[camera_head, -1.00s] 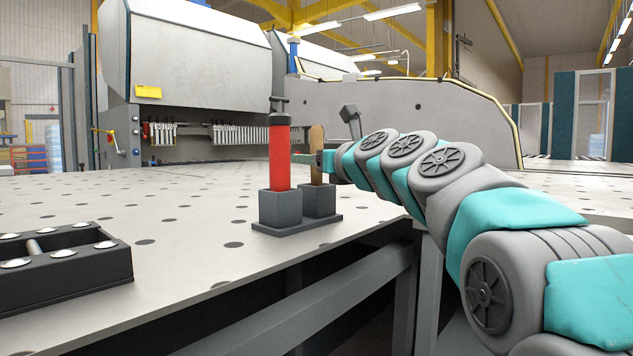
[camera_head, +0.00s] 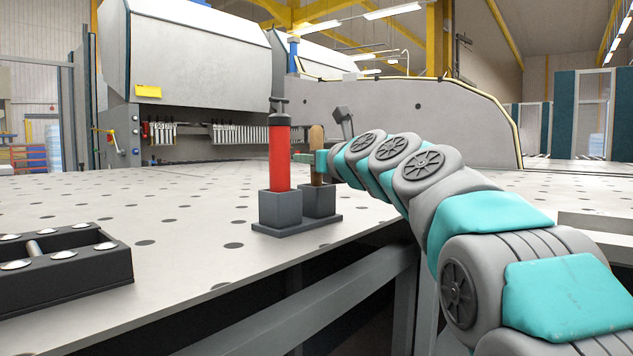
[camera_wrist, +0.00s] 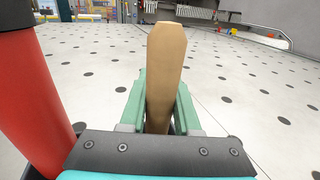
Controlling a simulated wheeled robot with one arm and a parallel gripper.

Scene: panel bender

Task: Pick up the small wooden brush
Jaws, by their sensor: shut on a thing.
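The small wooden brush (camera_head: 317,152) stands upright with its lower end in the rear cup of a dark grey two-cup holder (camera_head: 284,228). Its flat tan handle also shows in the wrist view (camera_wrist: 166,60). My gripper (camera_head: 307,158) reaches in from the right and is shut on the brush handle. In the wrist view its green fingers (camera_wrist: 160,98) flank the handle on both sides. The brush's lower end is hidden by the cup and by my gripper.
A red cylinder with a dark top (camera_head: 280,155) stands in the front cup, close beside the brush; it fills the left of the wrist view (camera_wrist: 28,90). A black tray with metal studs (camera_head: 65,265) lies at the left. The perforated table (camera_head: 180,205) is otherwise mostly clear.

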